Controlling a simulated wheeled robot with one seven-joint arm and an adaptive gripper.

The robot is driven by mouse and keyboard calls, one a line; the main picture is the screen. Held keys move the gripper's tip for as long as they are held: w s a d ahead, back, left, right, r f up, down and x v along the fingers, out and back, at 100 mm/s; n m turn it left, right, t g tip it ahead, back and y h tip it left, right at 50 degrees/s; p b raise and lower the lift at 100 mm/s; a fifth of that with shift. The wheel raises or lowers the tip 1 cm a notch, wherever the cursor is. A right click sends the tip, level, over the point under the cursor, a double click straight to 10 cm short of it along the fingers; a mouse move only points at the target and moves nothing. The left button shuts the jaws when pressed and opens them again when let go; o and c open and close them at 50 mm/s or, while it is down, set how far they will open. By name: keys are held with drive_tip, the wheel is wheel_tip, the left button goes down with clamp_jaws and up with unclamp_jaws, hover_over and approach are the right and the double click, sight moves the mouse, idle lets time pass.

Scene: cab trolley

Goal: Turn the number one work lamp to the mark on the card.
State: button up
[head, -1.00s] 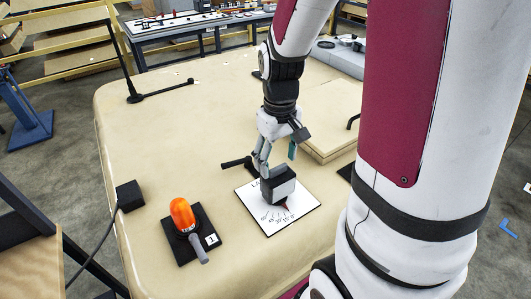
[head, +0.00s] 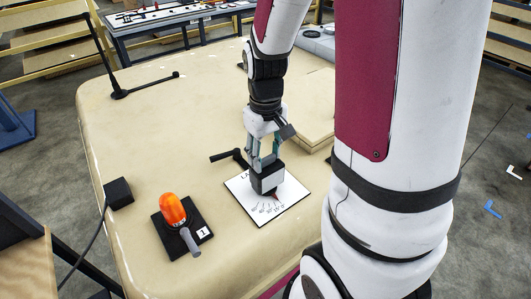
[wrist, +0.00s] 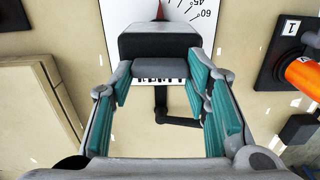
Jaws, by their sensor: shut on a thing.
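The work lamp is a black block-shaped head (head: 267,179) over a white card (head: 240,190) printed with angle marks. In the wrist view, the lamp head (wrist: 160,40) has a red pointer (wrist: 160,10) at its far side, with 45 and 60 to its right on the card (wrist: 118,14). My gripper (head: 264,163) comes down from above and is shut on the lamp's back part. Its teal pads stand on either side in the wrist view (wrist: 160,82). The mark to be matched cannot be made out. A number 1 label (head: 203,232) sits on the orange beacon's base.
The orange beacon (head: 172,210) with a grey handle stands left of the card. A black lever (head: 226,156) lies behind the card. A raised beige panel (head: 302,130) is at right. A thin black stand (head: 118,93) is at the back left.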

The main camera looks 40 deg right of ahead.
drive_tip(key=shift+d+m+p, duration=0.1)
drive_tip(key=shift+m+p, duration=0.7)
drive_tip(key=shift+m, duration=2)
drive_tip(key=o, duration=1.2)
drive_tip(key=shift+c, duration=0.2)
wheel_tip(320, 180, up, 12)
